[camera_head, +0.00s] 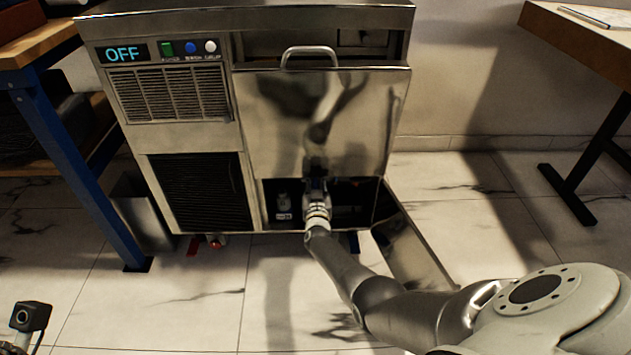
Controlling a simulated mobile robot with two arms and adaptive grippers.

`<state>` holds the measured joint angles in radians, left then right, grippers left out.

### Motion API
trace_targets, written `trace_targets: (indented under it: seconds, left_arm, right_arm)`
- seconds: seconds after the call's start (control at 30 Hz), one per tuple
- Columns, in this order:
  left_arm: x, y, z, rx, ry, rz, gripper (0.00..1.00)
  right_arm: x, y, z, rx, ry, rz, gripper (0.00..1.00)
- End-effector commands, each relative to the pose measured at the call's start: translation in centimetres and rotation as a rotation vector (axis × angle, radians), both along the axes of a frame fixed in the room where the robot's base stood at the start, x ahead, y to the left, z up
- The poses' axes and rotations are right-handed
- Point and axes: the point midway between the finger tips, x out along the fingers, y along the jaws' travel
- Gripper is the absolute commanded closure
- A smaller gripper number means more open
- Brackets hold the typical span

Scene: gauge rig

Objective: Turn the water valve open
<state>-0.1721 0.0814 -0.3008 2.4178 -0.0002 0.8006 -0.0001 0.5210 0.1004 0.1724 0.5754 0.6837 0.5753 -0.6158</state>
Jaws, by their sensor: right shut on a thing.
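The steel machine (200,178) stands on the floor with its display (126,53) reading OFF. My right gripper (315,186) is at the dark opening low on its front, below the steel door (300,120). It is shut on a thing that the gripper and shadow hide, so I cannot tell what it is. A red handle (193,247) with a round red part beside it shows under the machine at left. A blue part (353,241) shows under it, right of my right forearm. I cannot tell which one is the water valve. My left gripper is not in view.
A small white container (283,206) stands inside the opening. A steel panel (412,245) lies beside the machine's right side. A blue-legged bench (75,150) stands close at left and a table (590,45) at right. The marble floor (200,300) in front is clear.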

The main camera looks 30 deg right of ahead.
Motion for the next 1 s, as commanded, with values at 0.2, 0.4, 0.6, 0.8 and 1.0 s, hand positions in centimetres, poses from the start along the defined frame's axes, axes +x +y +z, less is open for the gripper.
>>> trace_targets:
  seconds: [0.2, 0.4, 0.6, 0.8, 1.0]
  left_arm:
    - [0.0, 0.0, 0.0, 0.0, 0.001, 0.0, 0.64]
    - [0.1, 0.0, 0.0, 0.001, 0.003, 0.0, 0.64]
    - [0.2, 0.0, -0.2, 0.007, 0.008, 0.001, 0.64]
    - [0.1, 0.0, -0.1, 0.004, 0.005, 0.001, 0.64]
    - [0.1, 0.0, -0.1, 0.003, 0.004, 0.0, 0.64]
  right_arm:
    - [0.0, 0.1, -0.1, 0.002, 0.003, 0.001, 0.77]
    - [0.0, 0.0, -0.1, 0.002, 0.001, 0.001, 0.77]
    - [-0.1, 0.2, 0.0, 0.002, 0.0, 0.001, 0.77]
    - [-1.1, 0.9, -0.2, 0.004, 0.0, 0.002, 0.77]
    - [-2.8, 1.9, -0.2, 0.004, 0.001, 0.002, 0.77]
